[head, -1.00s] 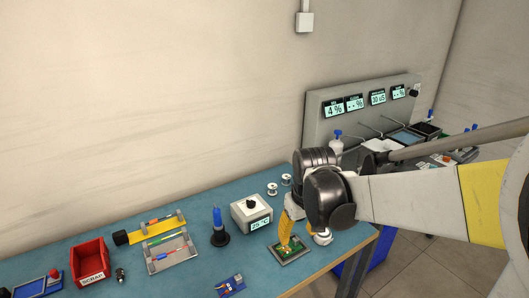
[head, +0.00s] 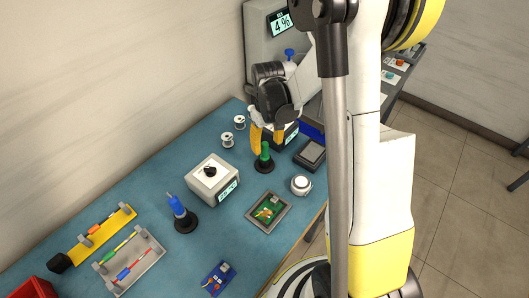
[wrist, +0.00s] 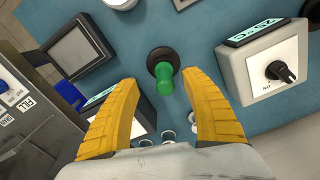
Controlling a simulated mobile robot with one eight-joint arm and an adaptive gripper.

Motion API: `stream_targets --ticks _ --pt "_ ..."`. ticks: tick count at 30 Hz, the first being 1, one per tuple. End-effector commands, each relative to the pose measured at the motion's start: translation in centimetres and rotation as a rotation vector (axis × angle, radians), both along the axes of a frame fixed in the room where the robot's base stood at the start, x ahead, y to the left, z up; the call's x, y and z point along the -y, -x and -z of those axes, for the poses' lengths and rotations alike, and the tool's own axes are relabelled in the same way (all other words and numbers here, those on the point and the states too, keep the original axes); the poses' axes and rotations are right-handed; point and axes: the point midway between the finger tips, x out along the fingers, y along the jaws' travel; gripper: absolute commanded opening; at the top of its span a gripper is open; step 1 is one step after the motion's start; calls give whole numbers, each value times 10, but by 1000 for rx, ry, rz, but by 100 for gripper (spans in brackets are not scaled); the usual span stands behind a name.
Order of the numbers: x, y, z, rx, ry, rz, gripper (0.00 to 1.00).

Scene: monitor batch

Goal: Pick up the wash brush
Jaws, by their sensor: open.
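A green-handled tool (head: 265,152) stands upright in a round black base (head: 264,167) on the blue bench; I take it for the wash brush, though no bristles show. It also shows in the wrist view, as a green handle (wrist: 164,80) at upper centre, seen from above. My gripper (head: 267,146) is open, its yellow fingers pointing down at the tool. In the wrist view my gripper (wrist: 159,80) has one finger on each side of the handle, with clear gaps. I cannot tell how far down the handle the fingertips reach.
A grey dial box (head: 211,180) and a dark-topped square pad (head: 310,155) stand near the tool. A green circuit board (head: 268,210), a white round jar (head: 301,185) and a blue-handled tool in a black base (head: 182,214) are closer. Two spools (head: 233,131) sit behind.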

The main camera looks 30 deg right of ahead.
Motion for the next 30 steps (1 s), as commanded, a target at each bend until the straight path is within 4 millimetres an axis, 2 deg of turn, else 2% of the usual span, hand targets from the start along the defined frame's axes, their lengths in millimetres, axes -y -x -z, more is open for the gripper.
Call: stream_targets --ticks 5,12,19,20,24,25,30 --pt "-3 -1 18 0 0 -1 54" --pt "-7 -2 53 2 -1 -1 54" --pt "-7 -2 53 2 -1 -1 54" --pt "-7 -2 53 2 -1 -1 50" --pt "-7 -2 53 2 -1 -1 7" --pt "-7 -2 53 2 -1 -1 4" --pt "-7 -2 53 2 -1 -1 4"
